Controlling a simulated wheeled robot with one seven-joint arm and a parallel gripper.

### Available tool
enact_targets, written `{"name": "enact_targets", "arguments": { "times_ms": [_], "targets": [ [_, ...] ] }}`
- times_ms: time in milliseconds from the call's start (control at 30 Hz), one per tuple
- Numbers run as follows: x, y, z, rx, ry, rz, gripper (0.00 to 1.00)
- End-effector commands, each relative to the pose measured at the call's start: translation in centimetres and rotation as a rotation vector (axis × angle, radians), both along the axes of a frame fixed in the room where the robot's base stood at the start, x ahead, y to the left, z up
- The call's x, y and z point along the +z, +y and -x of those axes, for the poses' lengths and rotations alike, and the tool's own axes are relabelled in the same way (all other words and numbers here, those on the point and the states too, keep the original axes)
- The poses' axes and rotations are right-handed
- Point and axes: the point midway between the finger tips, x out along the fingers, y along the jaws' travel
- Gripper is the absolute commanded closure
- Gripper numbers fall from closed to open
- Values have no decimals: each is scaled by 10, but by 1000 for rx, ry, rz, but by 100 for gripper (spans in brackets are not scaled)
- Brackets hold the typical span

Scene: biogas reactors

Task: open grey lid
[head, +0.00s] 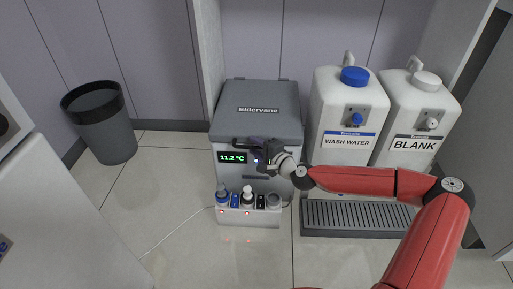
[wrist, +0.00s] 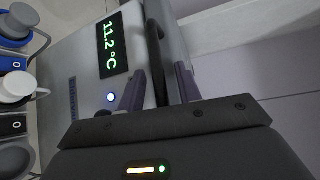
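The grey lid (head: 258,105), marked "Eldervane", lies closed on top of a light grey box (head: 228,172) in the head view. A dark bar handle (head: 240,141) runs along the lid's front edge. It also shows in the wrist view as a black bar (wrist: 154,55). My gripper (head: 257,155) is at the front of the box, by the handle. In the wrist view, the fingers of my gripper (wrist: 160,80) stand apart, one on each side of the bar. Gaps show beside it, and I cannot tell whether either finger touches it.
The box's front has a display (head: 232,157) reading 11.2 °C and several capped bottles (head: 247,196) below. White containers, WASH WATER (head: 342,115) and BLANK (head: 415,120), stand at the right above a grated tray (head: 350,217). A dark bin (head: 101,122) stands left.

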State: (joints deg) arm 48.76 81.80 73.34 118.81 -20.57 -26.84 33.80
Motion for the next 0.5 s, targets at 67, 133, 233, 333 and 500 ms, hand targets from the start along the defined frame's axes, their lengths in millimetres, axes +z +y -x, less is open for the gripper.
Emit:
{"name": "enact_targets", "arguments": {
  "times_ms": [67, 133, 233, 333, 500],
  "targets": [
    [0, 0, 0, 0, 0, 0, 66],
    [0, 0, 0, 0, 0, 0, 74],
    [0, 0, 0, 1, 0, 0, 87],
    [0, 0, 0, 1, 0, 0, 100],
    [0, 0, 1, 1, 1, 0, 100]
  ]
}}
